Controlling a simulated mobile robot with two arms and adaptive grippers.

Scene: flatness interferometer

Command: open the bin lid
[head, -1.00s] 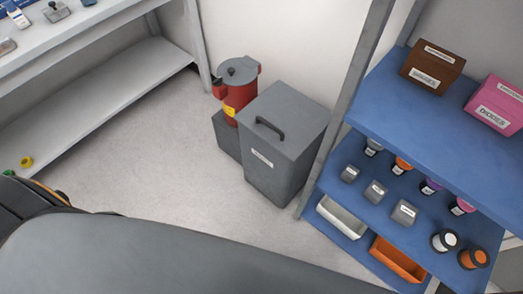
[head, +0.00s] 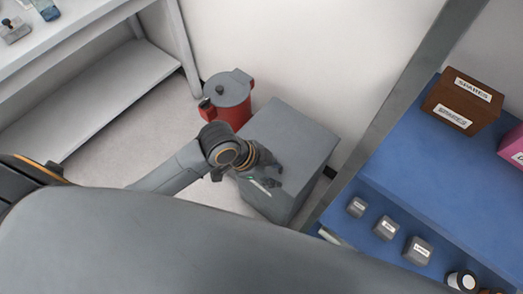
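The grey bin (head: 300,150) stands on the floor by the wall, its flat lid level and closed. My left gripper (head: 276,177) is at the front part of the lid, where the lid's dark handle is. The gripper covers the handle, so I cannot tell whether the fingers are around it or only beside it, nor whether they are open or shut. A white label on the bin's front shows partly below the fingers. My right gripper is not in view.
A red can (head: 232,112) with a grey lid stands close behind the bin at the left. A blue shelf unit (head: 400,150) with boxes and small containers is at the right, its grey post near the bin. A white bench (head: 95,40) is at the left.

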